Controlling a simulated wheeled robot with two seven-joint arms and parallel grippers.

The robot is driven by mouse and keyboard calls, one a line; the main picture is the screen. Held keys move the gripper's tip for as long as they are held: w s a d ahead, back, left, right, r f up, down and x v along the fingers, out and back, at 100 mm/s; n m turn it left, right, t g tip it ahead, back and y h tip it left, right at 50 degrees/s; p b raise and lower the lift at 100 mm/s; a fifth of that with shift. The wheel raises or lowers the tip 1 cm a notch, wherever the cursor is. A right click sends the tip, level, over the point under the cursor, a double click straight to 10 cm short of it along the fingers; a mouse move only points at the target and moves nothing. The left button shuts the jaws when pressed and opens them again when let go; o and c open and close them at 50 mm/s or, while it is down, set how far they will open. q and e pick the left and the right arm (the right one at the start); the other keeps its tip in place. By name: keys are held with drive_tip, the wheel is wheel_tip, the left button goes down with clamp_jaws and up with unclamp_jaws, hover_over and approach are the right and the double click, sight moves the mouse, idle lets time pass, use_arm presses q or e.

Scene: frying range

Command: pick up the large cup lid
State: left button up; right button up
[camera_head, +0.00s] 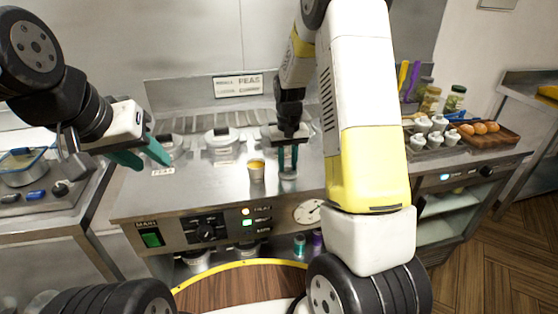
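My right gripper (288,166) points straight down over the steel counter. Its two teal fingers are parallel with a narrow gap between them. A small pale grey round piece (288,175), possibly the large cup lid, lies at the fingertips; whether the fingers grip it is too small to tell. A cup (257,173) with an orange-yellow top stands upright just left of the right gripper, apart from it. My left gripper (142,157) is at the left above the counter, its teal fingers spread and empty.
Two lidded wells (222,150) with dark handles sit behind the cup, the other one (170,151) to the left. White cups (417,143) stand in a rack at the right, beside a wooden tray (497,136) of round brown items. Jars (455,99) stand behind. The counter's front left is clear.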

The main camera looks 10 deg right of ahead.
clamp_jaws()
drive_tip(key=shift+r, duration=0.15)
